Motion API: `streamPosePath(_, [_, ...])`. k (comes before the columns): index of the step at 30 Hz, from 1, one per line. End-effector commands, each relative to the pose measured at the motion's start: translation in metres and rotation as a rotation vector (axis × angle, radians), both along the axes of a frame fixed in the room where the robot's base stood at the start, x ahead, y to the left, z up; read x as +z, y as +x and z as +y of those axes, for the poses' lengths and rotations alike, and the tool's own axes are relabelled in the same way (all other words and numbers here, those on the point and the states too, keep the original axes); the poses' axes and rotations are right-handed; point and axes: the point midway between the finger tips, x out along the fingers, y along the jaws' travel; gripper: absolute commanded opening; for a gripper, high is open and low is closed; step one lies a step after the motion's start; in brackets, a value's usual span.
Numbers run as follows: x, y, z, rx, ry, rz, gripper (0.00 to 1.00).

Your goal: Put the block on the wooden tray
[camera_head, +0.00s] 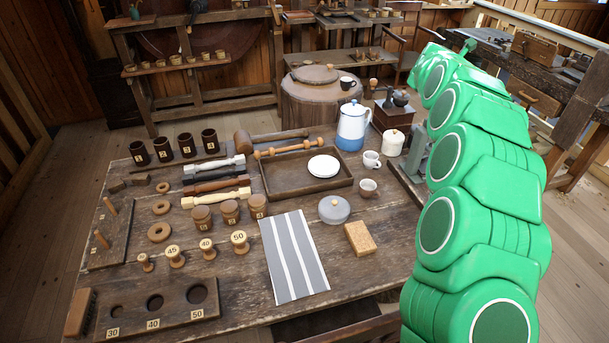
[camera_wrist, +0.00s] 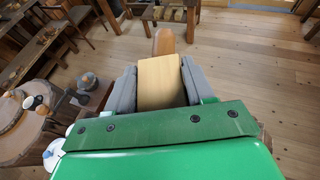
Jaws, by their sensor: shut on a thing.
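My gripper (camera_wrist: 160,88) shows in the wrist view with its two grey fingers shut on a pale wooden block (camera_wrist: 160,80). The block sits between the fingers, with floorboards behind it. In the head view my green arm rises along the right side; the gripper and the held block cannot be made out there. The wooden tray (camera_head: 283,181) is dark, shallow and rectangular, in the middle of the table. A white saucer (camera_head: 324,166) lies in its right part, and a turned wooden spindle (camera_head: 289,149) lies along its back edge. The held block is apart from the tray.
Right of the tray stand a blue-and-white pot (camera_head: 352,127), a white cup (camera_head: 371,159) and a small brown cup (camera_head: 367,187). Lidded wooden jars (camera_head: 230,211) stand left.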

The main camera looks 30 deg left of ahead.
Motion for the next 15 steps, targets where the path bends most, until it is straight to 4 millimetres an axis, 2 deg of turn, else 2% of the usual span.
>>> streamPosePath(1, [-0.009, 0.000, 0.013, 0.022, 0.000, 0.001, 0.20])
streamPosePath(7, [-0.040, -0.001, 0.058, 0.100, -0.002, 0.000, 0.20])
streamPosePath(15, [-0.090, -0.011, 0.127, 0.227, -0.005, 0.002, 0.20])
